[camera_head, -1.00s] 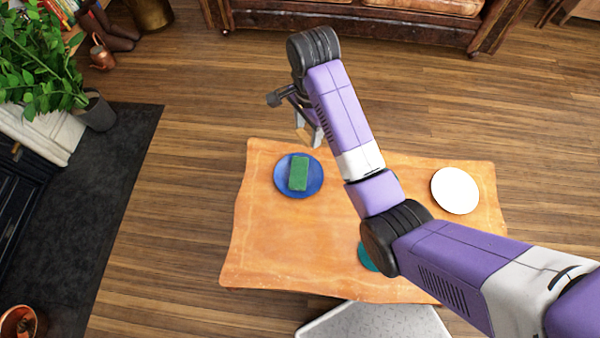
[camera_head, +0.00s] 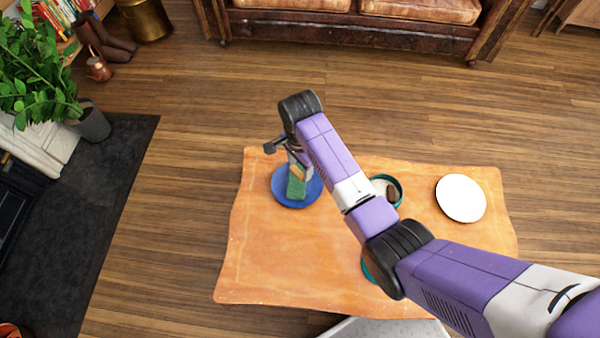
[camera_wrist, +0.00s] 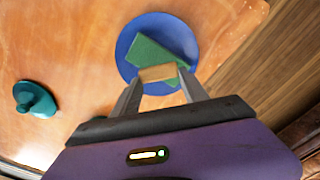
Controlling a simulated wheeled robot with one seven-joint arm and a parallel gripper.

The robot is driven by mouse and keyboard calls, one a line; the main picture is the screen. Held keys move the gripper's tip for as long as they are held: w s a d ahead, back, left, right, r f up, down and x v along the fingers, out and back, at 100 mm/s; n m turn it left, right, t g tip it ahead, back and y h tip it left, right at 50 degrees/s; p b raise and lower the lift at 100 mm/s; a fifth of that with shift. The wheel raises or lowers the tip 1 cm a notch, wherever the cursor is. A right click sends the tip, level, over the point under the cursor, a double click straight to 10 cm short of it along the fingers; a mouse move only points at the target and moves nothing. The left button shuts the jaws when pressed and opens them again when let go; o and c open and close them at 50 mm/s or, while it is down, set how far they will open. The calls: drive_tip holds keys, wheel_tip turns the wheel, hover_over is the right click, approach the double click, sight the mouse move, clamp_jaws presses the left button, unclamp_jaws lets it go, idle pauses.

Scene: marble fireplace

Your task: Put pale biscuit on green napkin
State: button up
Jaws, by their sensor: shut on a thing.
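The green napkin (camera_head: 297,186) is a folded rectangle lying on a blue plate (camera_head: 283,201) on the orange-brown table. In the wrist view the napkin (camera_wrist: 150,52) is partly covered by the pale biscuit (camera_wrist: 158,73), a small tan block. My gripper (camera_wrist: 158,78) is shut on the biscuit, with one finger at each end of it. The gripper (camera_head: 297,168) is over the far part of the blue plate. I cannot tell whether the biscuit touches the napkin or is just above it.
A teal-rimmed dish (camera_head: 398,183) with a dark brown piece (camera_head: 391,194) is partly behind my arm. A white plate (camera_head: 461,198) lies at the right. A teal object with a knob (camera_wrist: 36,99) stands on the table.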

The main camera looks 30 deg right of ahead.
sight(300, 173)
drive_tip(key=shift+f+b, duration=0.4)
drive_tip(key=shift+f, duration=1.6)
drive_tip(key=shift+f, duration=0.1)
drive_tip(key=o, duration=1.3)
wheel_tip(300, 173, up, 12)
drive_tip(key=shift+r+p, duration=0.1)
drive_tip(key=shift+p, duration=1.15)
